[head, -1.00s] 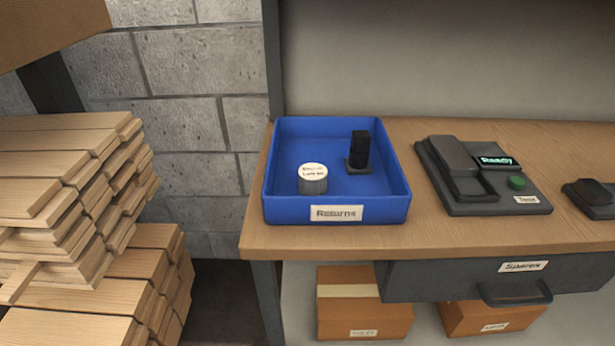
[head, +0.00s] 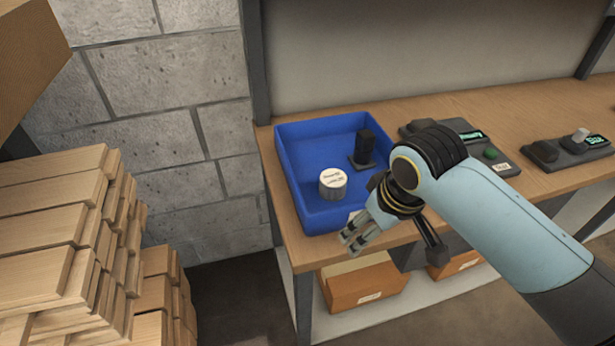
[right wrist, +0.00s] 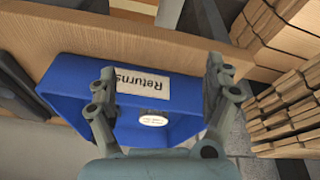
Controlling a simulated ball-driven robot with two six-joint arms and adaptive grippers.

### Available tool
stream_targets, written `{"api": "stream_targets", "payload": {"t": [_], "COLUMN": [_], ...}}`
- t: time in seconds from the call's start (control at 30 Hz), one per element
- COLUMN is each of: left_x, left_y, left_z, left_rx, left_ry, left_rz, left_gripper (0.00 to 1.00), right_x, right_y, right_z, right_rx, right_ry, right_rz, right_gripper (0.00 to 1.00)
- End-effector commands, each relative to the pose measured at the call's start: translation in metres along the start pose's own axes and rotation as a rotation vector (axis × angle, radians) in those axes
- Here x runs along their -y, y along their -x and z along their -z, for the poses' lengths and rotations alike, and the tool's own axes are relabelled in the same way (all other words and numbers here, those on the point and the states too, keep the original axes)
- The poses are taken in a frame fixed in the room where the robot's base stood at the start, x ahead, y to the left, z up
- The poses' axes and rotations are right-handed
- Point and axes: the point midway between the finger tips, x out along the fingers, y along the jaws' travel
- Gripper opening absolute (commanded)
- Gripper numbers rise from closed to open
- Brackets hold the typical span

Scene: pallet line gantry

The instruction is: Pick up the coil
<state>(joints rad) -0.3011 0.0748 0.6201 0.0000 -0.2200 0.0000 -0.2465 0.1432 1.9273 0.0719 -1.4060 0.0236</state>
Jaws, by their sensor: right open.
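A blue tray (head: 290,178) stands at the left end of the wooden bench. It holds a short grey cylinder (head: 332,186) with a white printed top, and a black upright block (head: 366,145) on a flat base. I cannot tell from the small print which of these is the coil. My right gripper (head: 357,238) is at the tray's front edge, open and empty, partly in front of the tray's label. In the right wrist view the open fingers (right wrist: 161,76) frame the "Returns" label (right wrist: 143,82), with the cylinder's white top (right wrist: 153,119) beyond it. My left gripper is not in view.
A dark device (head: 492,153) with a green button stands right of the tray, and another (head: 570,150) farther right. Stacked timber (head: 55,230) fills the left. Cardboard boxes (head: 368,285) sit below the bench. The bench's front edge lies under my right arm.

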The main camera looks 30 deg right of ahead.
Motion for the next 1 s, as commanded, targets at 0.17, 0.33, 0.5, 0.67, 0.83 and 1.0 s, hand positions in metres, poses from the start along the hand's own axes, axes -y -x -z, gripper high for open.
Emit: {"api": "stream_targets", "payload": {"t": [0.17,0.33,0.5,0.67,0.83,1.0], "left_x": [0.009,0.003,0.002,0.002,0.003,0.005], "left_y": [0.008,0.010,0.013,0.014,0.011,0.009], "left_z": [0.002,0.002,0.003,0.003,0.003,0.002], "left_rx": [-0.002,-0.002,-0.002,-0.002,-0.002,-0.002], "left_ry": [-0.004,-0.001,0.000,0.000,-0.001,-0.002], "left_rz": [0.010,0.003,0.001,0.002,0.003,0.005], "left_gripper": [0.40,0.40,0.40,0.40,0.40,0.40], "right_x": [-0.007,-0.014,-0.022,-0.025,-0.023,-0.023], "right_y": [0.021,0.024,0.033,0.032,0.003,-0.017], "right_z": [0.048,0.088,0.130,0.149,0.148,0.148], "right_rx": [-0.007,-0.006,-0.004,0.001,0.004,0.001], "right_ry": [-0.016,-0.038,-0.061,-0.074,-0.076,-0.075], "right_rz": [0.009,0.021,0.034,0.043,0.044,0.043], "right_gripper": [0.84,0.84,0.84,0.84,0.84,0.84]}}
